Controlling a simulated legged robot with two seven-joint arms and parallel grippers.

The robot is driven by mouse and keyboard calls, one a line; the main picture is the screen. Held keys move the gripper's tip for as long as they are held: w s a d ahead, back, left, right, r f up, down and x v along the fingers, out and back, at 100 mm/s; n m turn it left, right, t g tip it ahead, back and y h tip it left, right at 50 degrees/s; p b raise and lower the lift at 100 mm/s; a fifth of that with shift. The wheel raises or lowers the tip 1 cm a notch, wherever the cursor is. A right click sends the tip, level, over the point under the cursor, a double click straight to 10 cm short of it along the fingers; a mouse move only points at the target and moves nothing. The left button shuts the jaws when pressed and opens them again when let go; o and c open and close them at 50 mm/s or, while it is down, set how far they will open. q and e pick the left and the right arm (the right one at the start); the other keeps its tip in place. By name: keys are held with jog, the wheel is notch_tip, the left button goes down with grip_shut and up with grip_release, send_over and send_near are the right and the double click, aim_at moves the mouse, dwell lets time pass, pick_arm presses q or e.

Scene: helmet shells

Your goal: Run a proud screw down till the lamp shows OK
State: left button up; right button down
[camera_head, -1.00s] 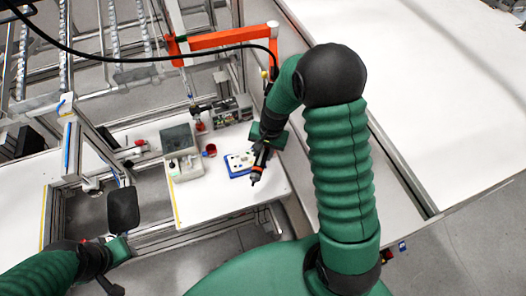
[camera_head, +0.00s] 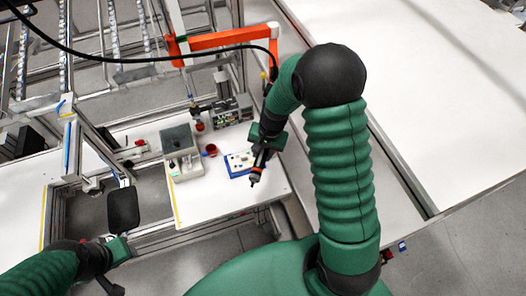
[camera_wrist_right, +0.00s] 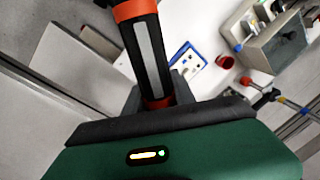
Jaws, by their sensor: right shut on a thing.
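My right gripper (camera_head: 264,150) is shut on a black and orange power screwdriver (camera_head: 257,170); in the right wrist view the tool's body (camera_wrist_right: 145,50) rises from between the fingers. In the head view the tool slants down to the left, its tip just right of the blue and white plate (camera_head: 231,172). The plate also shows in the right wrist view (camera_wrist_right: 184,54), partly behind the tool. Small dark spots dot it; which screw stands proud is too small to tell. My left gripper (camera_head: 120,248) is at lower left, away from the table; its fingers are unclear. No lamp reading is legible.
A red cup (camera_head: 211,150) stands left of the plate, near a light box with a grey top (camera_head: 177,140). Electronics (camera_head: 231,112) and an orange beam (camera_head: 225,39) are behind. The white table's front (camera_head: 215,205) is clear.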

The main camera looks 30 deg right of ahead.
jog(key=s+a, duration=0.3)
jog(key=a, duration=0.3)
jog(key=shift+p, duration=0.45)
jog(key=w+n, duration=0.1)
jog(key=n, duration=0.1)
jog(key=w+a+n, duration=0.1)
jog(key=n, duration=0.2)
jog(key=w+n+g, duration=0.1)
jog(key=n, duration=0.2)
jog(key=shift+w+a+y, duration=0.3)
jog(key=shift+a, duration=0.1)
jog(key=shift+f, duration=0.1)
